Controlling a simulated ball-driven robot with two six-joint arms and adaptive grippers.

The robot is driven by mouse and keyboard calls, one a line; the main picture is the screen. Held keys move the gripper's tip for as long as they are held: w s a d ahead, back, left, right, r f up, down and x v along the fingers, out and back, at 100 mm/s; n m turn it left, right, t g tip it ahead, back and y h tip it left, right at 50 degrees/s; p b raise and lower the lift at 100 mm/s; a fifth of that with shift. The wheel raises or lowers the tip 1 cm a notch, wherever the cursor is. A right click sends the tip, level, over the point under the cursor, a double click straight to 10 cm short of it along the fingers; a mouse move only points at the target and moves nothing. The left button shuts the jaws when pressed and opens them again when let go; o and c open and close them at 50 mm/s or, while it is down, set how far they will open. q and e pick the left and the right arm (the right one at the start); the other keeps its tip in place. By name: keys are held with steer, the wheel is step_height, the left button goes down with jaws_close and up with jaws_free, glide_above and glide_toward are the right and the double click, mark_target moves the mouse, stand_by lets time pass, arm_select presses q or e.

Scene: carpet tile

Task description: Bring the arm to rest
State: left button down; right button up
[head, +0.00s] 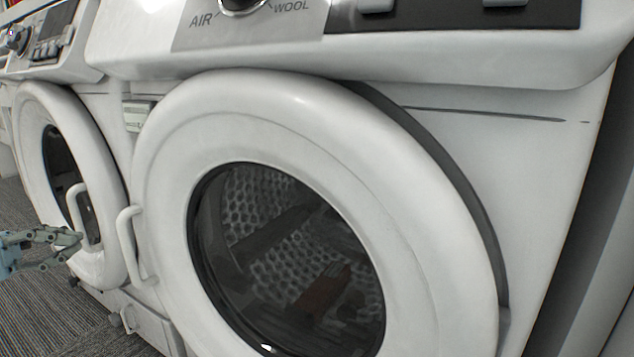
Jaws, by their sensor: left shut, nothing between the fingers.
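My left gripper (72,245) comes in from the left edge, low in the head view. Its fingers are shut with nothing between them. It shows in front of the lower part of the left machine's round door, left of the near machine's door handle (130,245). I cannot tell how far it is from either door. My right gripper is not in view.
A white machine (540,160) with a large round door (420,250) and dark window fills most of the view. A second white machine (60,75) with a round door (100,150) stands to its left. Grey carpet (50,310) shows at the lower left.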

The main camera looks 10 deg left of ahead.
arm_select(q)
steer(key=s+d+f+n+t+y, duration=0.3)
steer(key=s+d+f+n+y, duration=0.35)
steer(key=d+n, duration=0.35)
steer(key=s+d+f+n+t+y, duration=0.3)
steer(key=s+d+f+n+y, duration=0.4)
steer(key=d, duration=0.5)
steer(key=s+f+n+g+y+p, duration=0.2)
steer(key=s+f+n+g+p, duration=0.75)
steer(key=s+g+p, duration=0.4)
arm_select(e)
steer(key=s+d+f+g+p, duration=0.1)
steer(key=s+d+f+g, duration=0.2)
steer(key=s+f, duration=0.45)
arm_select(q)
steer(key=s+a+f+g+p, duration=0.1)
steer(key=s+a+g+p, duration=0.1)
steer(key=s+p, duration=1)
steer(key=s+a+y, duration=0.1)
steer(key=s, duration=0.5)
steer(key=shift+s+f+p, duration=0.15)
steer(key=shift+s+p, duration=0.2)
steer(key=shift+s, duration=0.05)
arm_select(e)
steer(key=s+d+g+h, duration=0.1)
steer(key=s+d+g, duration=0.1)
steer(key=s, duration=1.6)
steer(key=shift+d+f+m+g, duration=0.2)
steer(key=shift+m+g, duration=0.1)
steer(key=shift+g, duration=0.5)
